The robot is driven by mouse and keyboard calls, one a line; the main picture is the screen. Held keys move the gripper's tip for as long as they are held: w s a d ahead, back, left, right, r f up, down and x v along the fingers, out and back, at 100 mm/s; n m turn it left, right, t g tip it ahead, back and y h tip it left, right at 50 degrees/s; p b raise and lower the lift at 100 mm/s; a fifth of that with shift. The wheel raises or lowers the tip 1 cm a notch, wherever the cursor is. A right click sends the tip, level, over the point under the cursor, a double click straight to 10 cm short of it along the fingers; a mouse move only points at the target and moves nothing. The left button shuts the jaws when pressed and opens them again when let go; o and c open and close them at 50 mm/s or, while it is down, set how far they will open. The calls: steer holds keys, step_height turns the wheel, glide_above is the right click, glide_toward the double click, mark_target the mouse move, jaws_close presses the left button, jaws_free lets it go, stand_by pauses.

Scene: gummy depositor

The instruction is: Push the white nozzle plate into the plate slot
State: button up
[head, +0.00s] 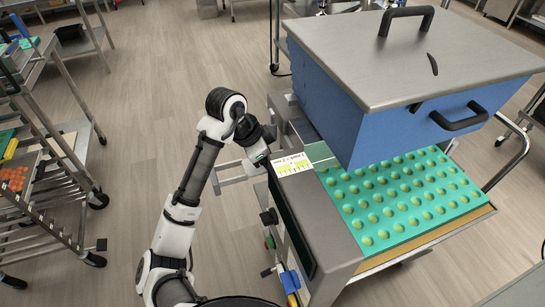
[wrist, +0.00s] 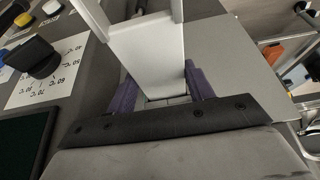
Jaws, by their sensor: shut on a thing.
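The white nozzle plate (wrist: 148,55) shows in the wrist view between the two purple-padded fingers of my gripper (wrist: 162,92). The gripper is shut on its near, narrower part; the plate widens and runs on toward the top of the picture. In the head view my gripper (head: 262,157) is at the left side of the depositor, just beside the blue hopper (head: 345,120). The plate cannot be made out there. The plate slot is not clearly visible in either view, so I cannot tell how far the plate is in it.
A grey lid (head: 400,55) with a black handle covers the hopper. A green mould tray (head: 410,195) lies on the machine bed. A numbered card (wrist: 62,62) and a black knob (wrist: 33,57) are close to my gripper. A rack (head: 60,185) stands left; floor between is clear.

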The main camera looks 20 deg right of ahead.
steer(key=a, duration=1.5)
stand_by(1.6)
steer(key=shift+d, duration=0.1)
stand_by(0.9)
steer(key=shift+d+p, duration=1.05)
steer(key=shift+d, duration=4.5)
steer(key=shift+d+r, duration=0.1)
steer(key=shift+d, duration=2.85)
